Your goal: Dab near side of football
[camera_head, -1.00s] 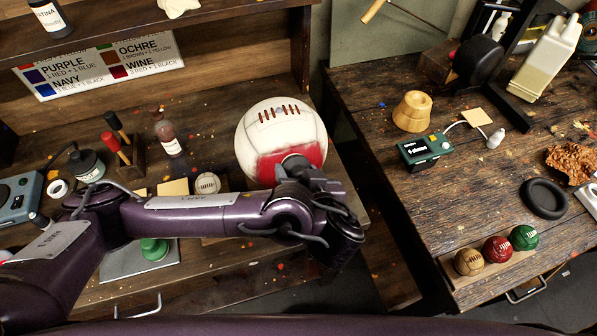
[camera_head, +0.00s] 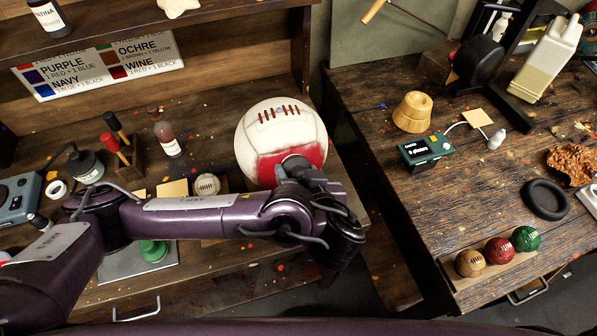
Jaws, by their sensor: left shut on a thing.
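The football (camera_head: 272,133) is a large white leather ball with brown lacing on top, standing on the left bench. A red patch (camera_head: 309,155) covers part of its near side. My left gripper (camera_head: 300,170) is at the near side of the ball, against or very close to the red patch. It is shut on a dauber, mostly hidden by the wrist; a greyish rounded part (camera_head: 295,162) shows at the ball. Whether it touches the leather is hard to tell. My right gripper is not in view.
The left bench also holds a small pale ball (camera_head: 207,185), a brown bottle (camera_head: 167,139) and red- and black-handled tools (camera_head: 116,148). On the right bench, three small balls (camera_head: 498,250) sit in a rack near the front edge. A gap separates the benches.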

